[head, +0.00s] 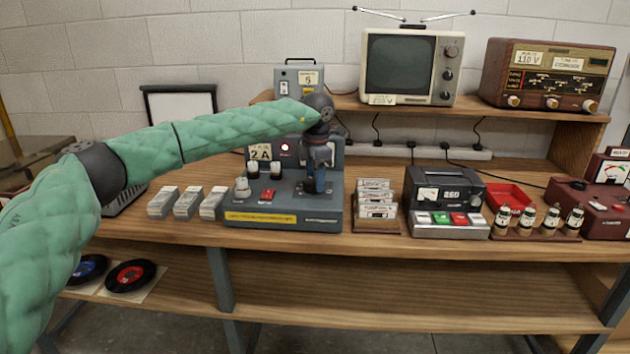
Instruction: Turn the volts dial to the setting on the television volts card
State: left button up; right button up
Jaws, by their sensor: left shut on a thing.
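My left arm reaches in from the left over a blue-grey bench unit (270,205). My left gripper (315,188) points down at the right part of its sloping top. It is shut on a dial there, which the gripper hides, so its setting cannot be read. Two dark knobs with pale tops, a white knob (242,189) and a red switch (267,195) sit left of the gripper. The television (410,65) stands on the back shelf, with a small card (381,99) at its lower left; its text is too small to read surely. My right gripper is not in view.
A radio (545,75) with a card reading 110 V stands right of the television. White card stacks (187,201) lie left of the unit. A card rack (376,222), a dark meter box (446,188), a red tray (510,196) and several valves are to the right.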

pick_arm(q)
jog(key=shift+m, duration=0.5)
jog(key=m+b, duration=0.1)
jog(key=m, duration=0.2)
jog(key=shift+s+m, duration=0.1)
jog(key=shift+m, duration=0.2)
jog(key=m, duration=0.3)
jog(key=shift+a+m+h, duration=0.1)
jog(key=shift+m+h, duration=0.2)
jog(key=m, duration=0.3)
jog(key=shift+m+b, duration=0.3)
jog(key=shift+b, duration=0.05)
jog(key=m, duration=0.6)
jog(key=shift+a+g+h, duration=0.15)
jog(key=shift+g+h, duration=0.15)
jog(key=m, duration=0.4)
jog(key=shift+a+m, duration=0.1)
jog(key=shift+m, duration=1.1)
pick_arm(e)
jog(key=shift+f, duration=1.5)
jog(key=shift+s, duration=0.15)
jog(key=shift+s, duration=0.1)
